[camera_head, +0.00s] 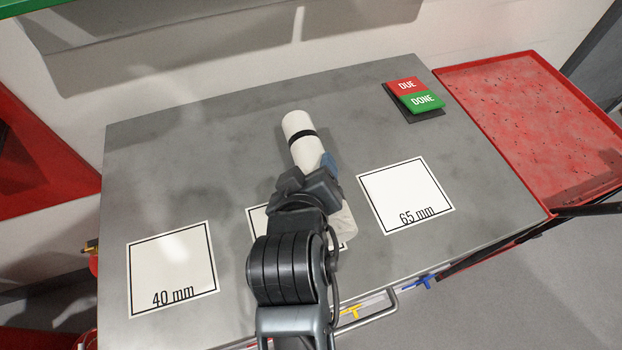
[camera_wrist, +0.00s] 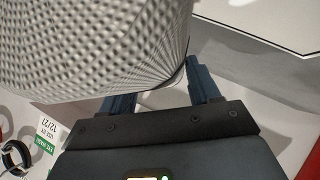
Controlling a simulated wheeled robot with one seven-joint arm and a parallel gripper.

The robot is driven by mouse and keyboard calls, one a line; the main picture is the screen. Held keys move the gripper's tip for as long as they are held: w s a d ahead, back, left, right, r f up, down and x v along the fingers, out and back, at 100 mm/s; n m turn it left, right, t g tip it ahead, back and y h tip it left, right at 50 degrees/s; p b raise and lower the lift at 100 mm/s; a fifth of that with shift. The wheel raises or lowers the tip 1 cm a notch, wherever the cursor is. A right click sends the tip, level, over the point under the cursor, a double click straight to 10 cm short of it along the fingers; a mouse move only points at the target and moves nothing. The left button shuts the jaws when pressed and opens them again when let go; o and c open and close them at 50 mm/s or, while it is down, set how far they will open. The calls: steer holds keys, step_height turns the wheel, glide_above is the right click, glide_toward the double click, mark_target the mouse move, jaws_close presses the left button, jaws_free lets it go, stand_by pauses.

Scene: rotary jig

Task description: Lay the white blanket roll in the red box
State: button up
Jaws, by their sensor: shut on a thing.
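The white blanket roll (camera_head: 299,129) has a black band and slants over the middle of the grey table. My gripper (camera_head: 318,172) is shut on it around its middle, and my arm hides part of the roll. A pale end shows below the gripper. In the wrist view the roll (camera_wrist: 100,45) is a large textured white surface at my gripper (camera_wrist: 160,90), close to the blue fingers. Whether the roll touches the table I cannot tell. A red open-topped, rimmed tray or box (camera_head: 530,125) stands to the right of the table.
The grey table (camera_head: 205,130) carries white squares marked 40 mm (camera_head: 172,265) and 65 mm (camera_head: 405,190), and another partly hidden under my arm. A red and green DUE/DONE sign (camera_head: 415,97) lies at the back right. A red structure (camera_head: 35,160) stands at the left.

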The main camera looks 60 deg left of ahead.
steer(key=shift+f, duration=1.4)
steer(key=o, duration=1.2)
steer(key=shift+f, duration=0.1)
steer(key=shift+s+d, duration=0.1)
steer(key=v, duration=1.2)
